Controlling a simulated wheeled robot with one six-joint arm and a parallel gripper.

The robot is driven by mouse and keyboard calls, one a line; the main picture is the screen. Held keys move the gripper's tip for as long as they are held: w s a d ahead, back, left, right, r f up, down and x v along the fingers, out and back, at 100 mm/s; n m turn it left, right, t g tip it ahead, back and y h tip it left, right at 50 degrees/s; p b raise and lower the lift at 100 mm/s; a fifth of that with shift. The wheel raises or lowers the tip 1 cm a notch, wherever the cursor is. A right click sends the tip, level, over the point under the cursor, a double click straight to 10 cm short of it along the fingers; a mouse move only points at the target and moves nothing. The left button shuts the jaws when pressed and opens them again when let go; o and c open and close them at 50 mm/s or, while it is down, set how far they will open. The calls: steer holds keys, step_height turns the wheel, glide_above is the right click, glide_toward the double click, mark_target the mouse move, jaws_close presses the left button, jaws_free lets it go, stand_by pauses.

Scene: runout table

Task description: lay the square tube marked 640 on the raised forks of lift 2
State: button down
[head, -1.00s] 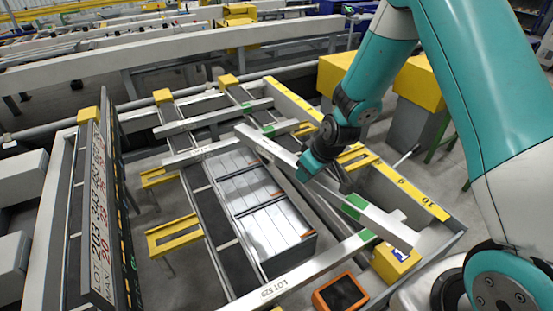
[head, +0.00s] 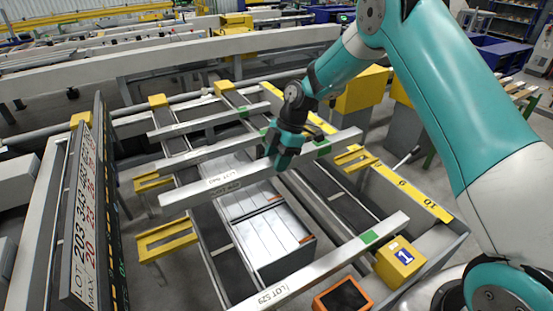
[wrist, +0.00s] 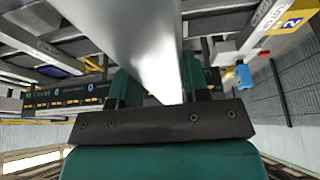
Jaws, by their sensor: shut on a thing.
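My gripper (head: 286,160) is shut on a long grey square tube (head: 195,190), near its middle-right. Its label reads LOT and what looks like 640, in small print. The tube lies crosswise over the table, roughly parallel to the other tubes; its clearance is hard to tell. In the wrist view the tube (wrist: 150,45) runs between both fingers. Yellow forks show at the left, a nearer one (head: 165,240) and a farther one (head: 152,181), and at the right (head: 355,158). A yellow block marked 2 (wrist: 291,23) shows in the wrist view.
A tube marked LOT 529 (head: 330,262) lies at the front, beside the yellow block marked 1 (head: 399,260). Two tubes, one nearer (head: 196,157) and one farther (head: 205,122), lie behind. A lot board (head: 82,215) stands left.

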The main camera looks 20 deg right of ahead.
steer(key=shift+d, duration=0.1)
step_height(320, 180, down, 10)
steer(key=b, duration=0.8)
steer(key=shift+r, duration=0.25)
steer(key=c, duration=0.5)
jaws_free()
steer(key=v, duration=1.7)
steer(key=shift+w+r+b, duration=0.1)
steer(key=shift+r+b, duration=0.15)
steer(key=shift+b, duration=0.15)
